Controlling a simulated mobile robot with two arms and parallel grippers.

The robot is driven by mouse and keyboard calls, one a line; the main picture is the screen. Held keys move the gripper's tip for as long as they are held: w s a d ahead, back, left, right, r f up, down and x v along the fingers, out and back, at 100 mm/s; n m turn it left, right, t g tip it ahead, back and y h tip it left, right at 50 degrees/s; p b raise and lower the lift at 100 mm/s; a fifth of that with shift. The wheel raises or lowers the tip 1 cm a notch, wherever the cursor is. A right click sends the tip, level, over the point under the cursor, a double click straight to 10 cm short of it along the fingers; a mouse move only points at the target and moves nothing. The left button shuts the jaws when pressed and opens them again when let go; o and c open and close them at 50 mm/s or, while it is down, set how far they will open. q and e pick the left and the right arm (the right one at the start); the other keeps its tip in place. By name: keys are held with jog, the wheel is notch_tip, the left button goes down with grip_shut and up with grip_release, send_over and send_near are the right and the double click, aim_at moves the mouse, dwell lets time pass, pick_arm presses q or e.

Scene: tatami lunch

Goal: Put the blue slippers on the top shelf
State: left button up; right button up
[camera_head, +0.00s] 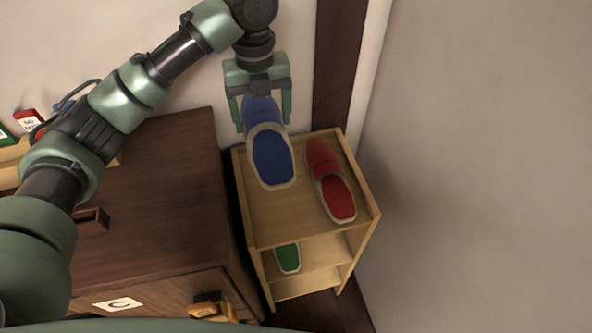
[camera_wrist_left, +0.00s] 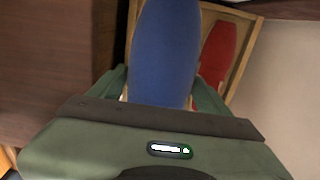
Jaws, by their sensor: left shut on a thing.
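A blue slipper (camera_head: 272,158) with a pale rim is held by my left gripper (camera_head: 264,108) at the top left of the wooden shelf (camera_head: 273,225). The fingers are shut on its toe end, one on each side. The slipper also shows large in the left wrist view (camera_wrist_left: 165,55), between the fingers of my left gripper (camera_wrist_left: 160,95). In the head view it overlaps the left part of the top board; I cannot tell whether it touches the board. Only one blue slipper is in view. My right gripper is not in view.
A red slipper (camera_head: 323,162) lies on the top board's right side. It shows in the left wrist view (camera_wrist_left: 217,50). A green slipper (camera_head: 288,258) is on a lower level. A dark wooden cabinet (camera_head: 170,190) stands left of the shelf, a wall (camera_head: 480,150) on the right.

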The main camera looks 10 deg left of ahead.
pick_arm(q)
notch_tip(320, 180, down, 20)
jog(key=shift+s+r+p, duration=0.15)
jog(key=shift+r+p, duration=0.05)
jog(key=shift+p, duration=0.35)
jog(key=o, duration=1.2)
jog(key=shift+f, duration=0.1)
jog(key=shift+o, duration=0.2)
notch_tip(320, 180, up, 12)
jog(key=shift+b, duration=0.3)
jog(key=shift+r, duration=0.25)
